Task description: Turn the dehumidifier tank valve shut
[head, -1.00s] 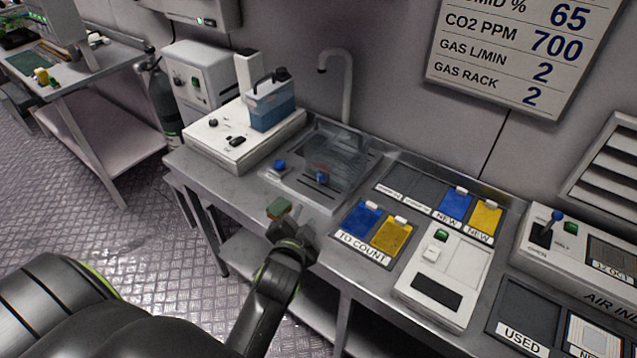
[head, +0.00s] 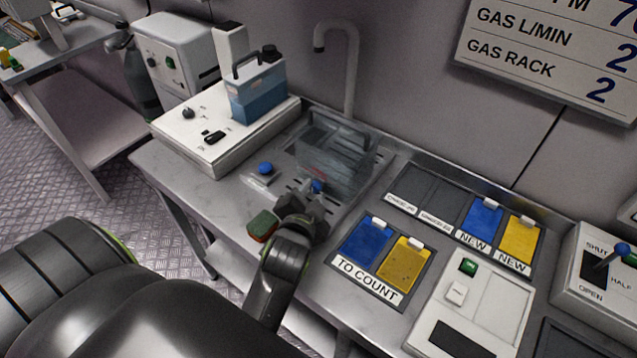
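A clear tank (head: 338,160) stands in the sink area at the back of the steel counter. A small blue valve handle (head: 318,186) shows low at the tank's front, partly hidden by my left gripper. My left gripper (head: 305,195) is right in front of this handle, over the counter. Its dark fingers point toward the tank. I cannot tell whether they touch the handle or how far they are open. My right gripper is not in view.
A green-and-brown sponge (head: 263,226) lies at the counter's front edge, close left of my gripper. Another blue knob (head: 265,168) is left of the tank. A faucet (head: 350,70) rises behind it. Blue and yellow cards (head: 362,243) lie in the TO COUNT tray on the right.

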